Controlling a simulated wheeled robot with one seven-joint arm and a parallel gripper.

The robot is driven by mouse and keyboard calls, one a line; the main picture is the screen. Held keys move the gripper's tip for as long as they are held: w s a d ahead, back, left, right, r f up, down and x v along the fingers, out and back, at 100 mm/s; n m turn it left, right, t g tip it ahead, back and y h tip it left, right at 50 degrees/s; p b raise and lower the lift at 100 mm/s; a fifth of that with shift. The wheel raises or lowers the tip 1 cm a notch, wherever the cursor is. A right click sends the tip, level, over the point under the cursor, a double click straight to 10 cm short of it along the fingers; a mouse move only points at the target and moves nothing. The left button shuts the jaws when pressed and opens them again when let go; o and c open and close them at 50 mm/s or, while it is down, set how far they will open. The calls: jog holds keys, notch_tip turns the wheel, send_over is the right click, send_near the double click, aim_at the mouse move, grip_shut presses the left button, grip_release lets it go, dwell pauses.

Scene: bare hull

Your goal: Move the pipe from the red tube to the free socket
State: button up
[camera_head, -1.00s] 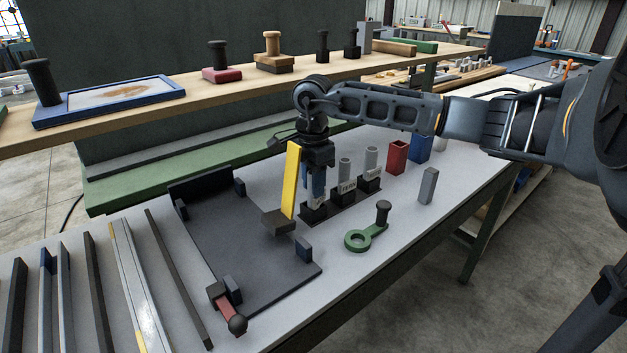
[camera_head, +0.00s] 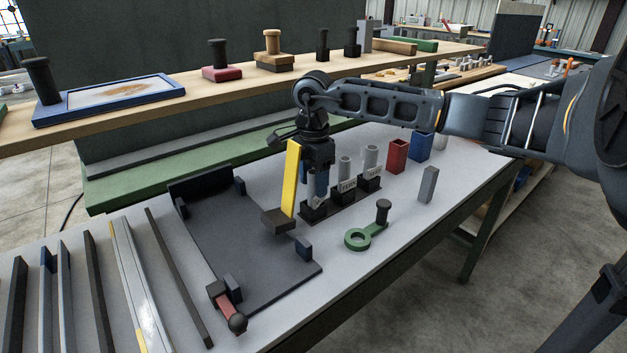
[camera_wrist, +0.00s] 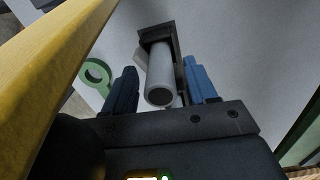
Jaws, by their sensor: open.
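The red tube (camera_head: 398,157) stands upright on the grey table in the head view, right of a dark rack (camera_head: 336,211); no pipe is visible in it. The rack has several labelled sockets, and grey pipes stand in two of them, the middle one (camera_head: 345,167) and the right one (camera_head: 371,157). My gripper (camera_head: 318,186) points down over the rack's near-left socket. In the wrist view my open gripper (camera_wrist: 161,90) has its blue jaws on either side of a grey hollow pipe (camera_wrist: 160,75), with gaps visible. My gripper hides most of the near-left socket in the head view.
A yellow upright bar (camera_head: 291,178) with a dark foot stands close left of my gripper. A dark tray (camera_head: 235,245) lies left.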

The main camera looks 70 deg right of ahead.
notch_tip(320, 180, up, 12)
jog(key=shift+f+b, duration=0.15)
jog(key=shift+b, duration=0.8)
